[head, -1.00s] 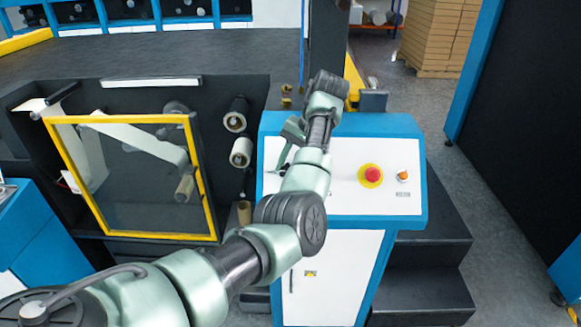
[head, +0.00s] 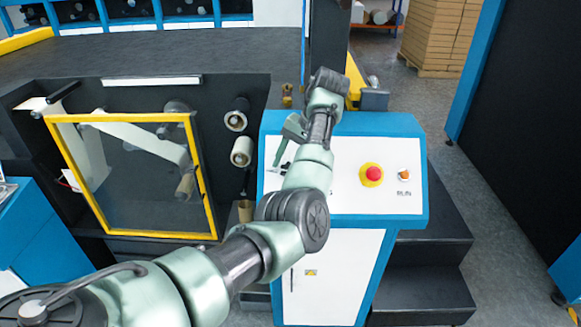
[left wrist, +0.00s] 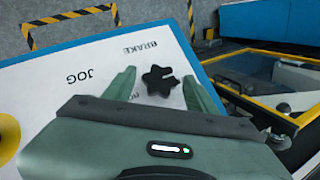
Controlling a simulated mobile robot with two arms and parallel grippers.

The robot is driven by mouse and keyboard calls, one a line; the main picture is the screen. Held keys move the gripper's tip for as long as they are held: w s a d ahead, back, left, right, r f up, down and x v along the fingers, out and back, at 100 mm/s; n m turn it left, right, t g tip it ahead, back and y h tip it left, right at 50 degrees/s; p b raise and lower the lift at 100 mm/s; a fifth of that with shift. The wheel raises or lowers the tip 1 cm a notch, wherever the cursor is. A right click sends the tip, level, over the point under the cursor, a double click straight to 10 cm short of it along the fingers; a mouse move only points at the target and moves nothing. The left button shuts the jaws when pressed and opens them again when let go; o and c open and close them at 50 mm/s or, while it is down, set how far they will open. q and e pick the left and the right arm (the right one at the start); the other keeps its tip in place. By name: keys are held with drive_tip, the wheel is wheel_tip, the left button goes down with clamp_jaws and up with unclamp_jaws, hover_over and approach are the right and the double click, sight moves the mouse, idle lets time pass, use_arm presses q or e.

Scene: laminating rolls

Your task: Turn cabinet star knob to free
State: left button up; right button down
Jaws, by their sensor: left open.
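The black star knob (left wrist: 158,82) sits on the white face of the cabinet panel in the left wrist view, below the printed word BRAKE. A small light notch shows on its right side. My left gripper (left wrist: 162,84) is open, with one pale green finger to each side of the knob and space between. I cannot tell how far the fingertips are from the panel. In the head view my left gripper (head: 283,145) is over the upper left of the panel, and my arm hides much of that area. My right gripper is not seen.
The blue-edged control panel (head: 350,207) also carries a red emergency button (head: 372,174) on yellow and a small orange knob (head: 404,175). A yellow-framed clear guard (head: 130,236) and rollers (head: 241,151) stand to the left. Dark steps (head: 430,285) are at the right.

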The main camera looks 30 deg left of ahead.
use_arm(q)
drive_tip(key=v, duration=0.7)
